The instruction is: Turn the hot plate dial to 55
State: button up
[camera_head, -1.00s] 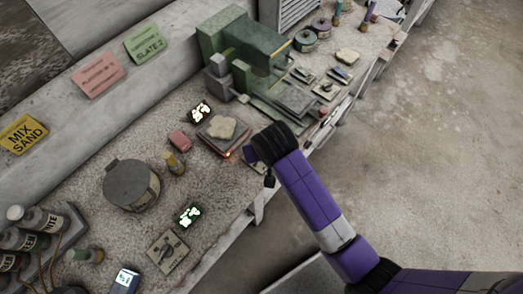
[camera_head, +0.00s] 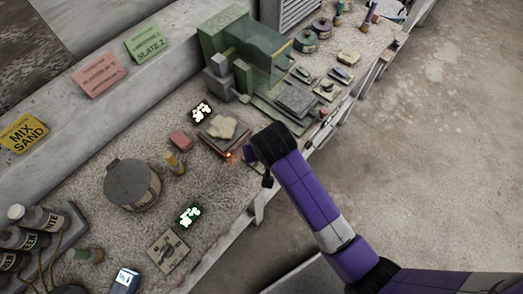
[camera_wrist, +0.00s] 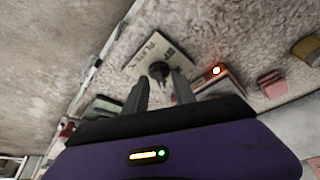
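The hot plate (camera_head: 216,138) is a dark square slab on the bench with a pale lump on it and a glowing orange-red light (camera_head: 229,155) at its front edge. The light also shows in the wrist view (camera_wrist: 216,70). In the wrist view a round dark dial (camera_wrist: 158,70) sits on a pale panel (camera_wrist: 143,57) lettered "PLATE". My gripper (camera_wrist: 160,78) points at the dial, one finger on each side. I cannot tell whether the fingers touch it. In the head view my gripper (camera_head: 250,158) is at the bench's front edge and hides the dial. The dial's setting is not readable.
A grey lidded tub (camera_head: 132,185), a small yellow bottle (camera_head: 174,163) and a pink block (camera_head: 181,141) stand left of the hot plate. A lit display (camera_head: 201,112) is behind it. Green machinery (camera_head: 245,60) stands farther back. Open floor lies right of the bench.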

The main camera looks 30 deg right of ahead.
jog(key=shift+r, duration=0.1)
jog(key=d+v, duration=0.1)
jog(key=v, duration=0.6)
jog(key=shift+a+r+b, duration=0.35)
jog(key=shift+a+b, duration=0.05)
jog(key=shift+a, duration=0.15)
jog(key=w+a+r+n+t+y+b, duration=0.1)
jog(key=w+a+r+n+t, duration=0.1)
jog(key=w+r+t, duration=0.5)
jog(key=s+d+f+t+b, duration=0.1)
jog(key=s+b, duration=0.1)
jog(key=s, duration=1.4)
jog(key=s+d+n+t+b, duration=0.1)
jog(key=s+d+t+b, duration=0.1)
jog(key=s, duration=1.4)
jog(key=shift+d+f+b, duration=0.3)
jog(key=shift+f+b, duration=0.1)
jog(key=shift+b, duration=0.45)
